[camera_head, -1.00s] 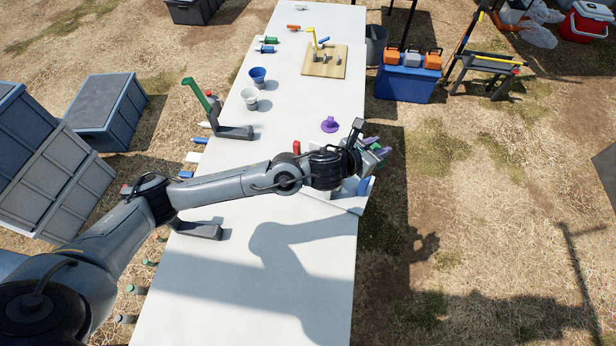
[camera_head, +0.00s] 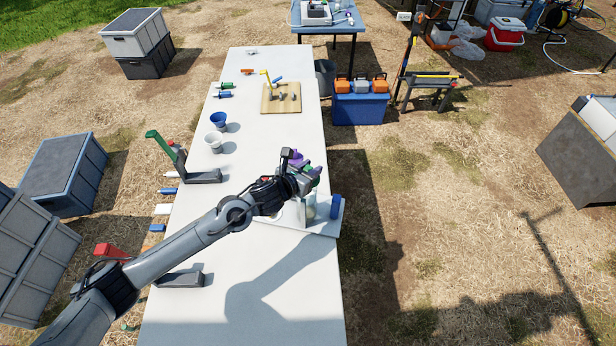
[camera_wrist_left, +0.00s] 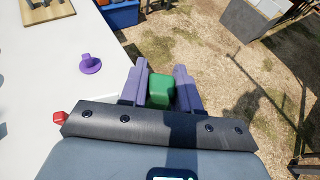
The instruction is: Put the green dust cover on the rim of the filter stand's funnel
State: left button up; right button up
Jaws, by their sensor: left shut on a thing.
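My left gripper (camera_head: 308,174) is over the table's right edge in the head view. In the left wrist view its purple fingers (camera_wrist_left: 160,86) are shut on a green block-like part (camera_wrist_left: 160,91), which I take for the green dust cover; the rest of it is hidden. The arm and gripper partly cover a white tray (camera_head: 326,229) at the table's right edge, with pale, bottle-like items and a blue piece (camera_head: 336,206). I cannot make out the filter stand's funnel or its rim. My right gripper is not in view.
A purple knobbed disc (camera_wrist_left: 90,65) lies on the white table (camera_head: 260,140). Blue (camera_head: 218,119) and white (camera_head: 214,141) cups stand farther left. A dark bracket with a green upright (camera_head: 161,146) is at the left edge.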

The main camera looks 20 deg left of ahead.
pick_arm(q)
jog(key=shift+a+f, duration=0.2)
jog(key=shift+a, duration=0.1)
jog(key=shift+f, duration=2)
jog(key=shift+f, duration=0.1)
jog(key=o, duration=1)
jog(key=shift+o, duration=0.2)
